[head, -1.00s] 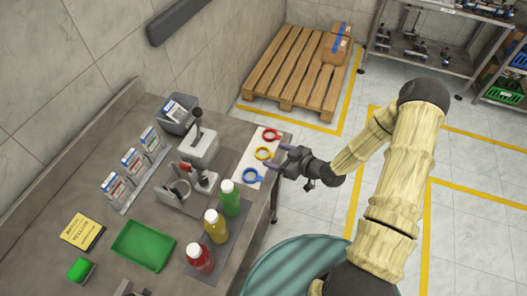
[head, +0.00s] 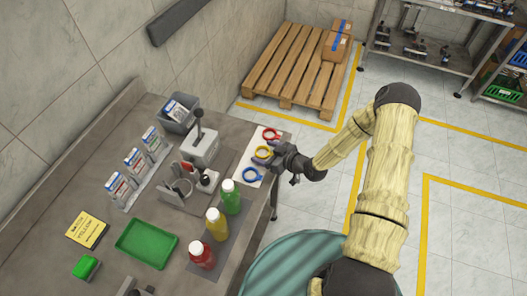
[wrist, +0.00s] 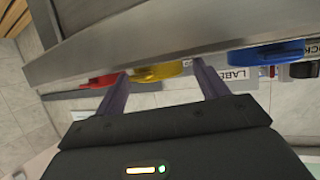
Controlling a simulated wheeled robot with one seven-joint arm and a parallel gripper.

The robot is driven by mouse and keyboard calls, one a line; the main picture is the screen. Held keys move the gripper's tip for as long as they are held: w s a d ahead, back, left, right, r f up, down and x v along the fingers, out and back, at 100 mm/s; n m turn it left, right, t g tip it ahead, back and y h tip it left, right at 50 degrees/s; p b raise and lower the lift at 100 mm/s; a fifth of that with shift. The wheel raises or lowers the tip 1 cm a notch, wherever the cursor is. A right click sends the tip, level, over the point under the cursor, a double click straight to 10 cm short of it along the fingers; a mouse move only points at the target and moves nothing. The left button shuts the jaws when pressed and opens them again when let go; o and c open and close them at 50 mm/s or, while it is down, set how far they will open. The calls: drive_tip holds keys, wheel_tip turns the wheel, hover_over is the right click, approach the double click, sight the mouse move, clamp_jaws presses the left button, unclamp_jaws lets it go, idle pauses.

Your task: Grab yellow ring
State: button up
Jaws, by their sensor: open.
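The yellow ring (head: 263,152) lies on a white sheet at the bench's right edge, between a red ring (head: 271,134) and a blue ring (head: 252,175). My gripper (head: 272,160) is open at the yellow ring, reaching in from the right, and partly covers it in the head view. In the wrist view my gripper's fingers (wrist: 160,70) stand apart, with the yellow ring (wrist: 158,72) showing between their tips. I cannot tell whether they touch it. The red ring (wrist: 101,81) is just left of the left finger, and the blue ring (wrist: 268,54) is farther right.
Three bottles, the green one (head: 230,197) nearest, stand on a dark mat left of my gripper. A grey lever device (head: 200,148) stands behind the rings. The bench edge (wrist: 130,42) crosses the wrist view close to the fingers.

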idle(0.3)
drive_tip(key=c, duration=1)
drive_tip(key=shift+r, duration=0.1)
drive_tip(key=shift+c, duration=0.2)
wheel_tip(320, 180, up, 10)
drive_tip(key=b, duration=0.2)
